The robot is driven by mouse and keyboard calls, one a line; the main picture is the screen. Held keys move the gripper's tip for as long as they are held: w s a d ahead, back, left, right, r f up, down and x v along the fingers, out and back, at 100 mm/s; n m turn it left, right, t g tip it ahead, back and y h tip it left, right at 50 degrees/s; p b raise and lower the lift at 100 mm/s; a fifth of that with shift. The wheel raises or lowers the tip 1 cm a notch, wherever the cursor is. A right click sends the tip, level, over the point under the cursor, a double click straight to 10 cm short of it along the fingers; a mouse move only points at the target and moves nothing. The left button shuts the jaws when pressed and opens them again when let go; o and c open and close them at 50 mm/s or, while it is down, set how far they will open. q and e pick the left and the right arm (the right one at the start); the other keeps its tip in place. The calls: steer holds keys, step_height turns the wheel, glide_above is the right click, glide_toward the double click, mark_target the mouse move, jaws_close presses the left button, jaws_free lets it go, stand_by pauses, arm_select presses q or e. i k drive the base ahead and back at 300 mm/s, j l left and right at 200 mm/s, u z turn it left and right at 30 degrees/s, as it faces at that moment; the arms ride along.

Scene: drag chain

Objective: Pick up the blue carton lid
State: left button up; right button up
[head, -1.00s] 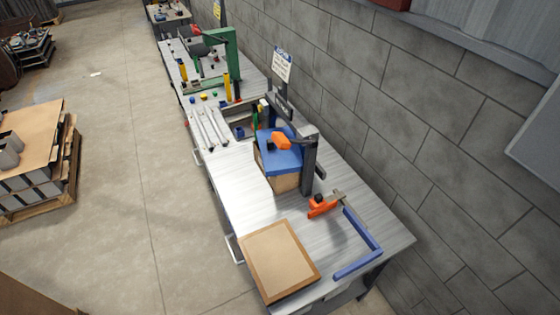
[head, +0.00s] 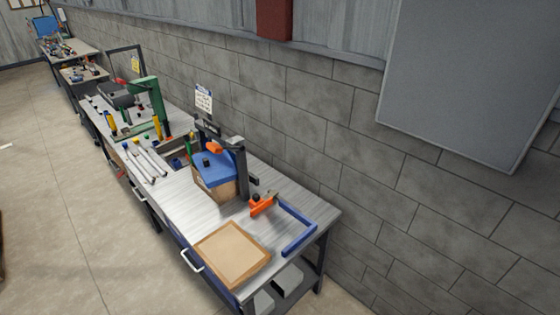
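The blue carton lid (head: 217,168) sits on top of a brown cardboard carton (head: 216,189) on the workbench. A small black knob-like piece shows on the lid. A dark upright stand with an orange part (head: 226,147) is close against the lid's right side and partly covers it. Neither of my grippers is in view.
The grey workbench (head: 183,211) runs along a block wall. A brown square board (head: 232,252) lies at its near end, beside a blue L-shaped bar (head: 300,236) and an orange clamp (head: 262,204). Silver rods (head: 147,163) and a green press (head: 150,103) are farther back. Open floor lies left.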

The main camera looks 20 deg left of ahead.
mark_target(215, 170)
steer(key=i+j+z, duration=0.1)
steer(key=j+z, duration=0.8)
steer(key=k+j+z, duration=0.1)
steer(key=j+z, duration=0.4)
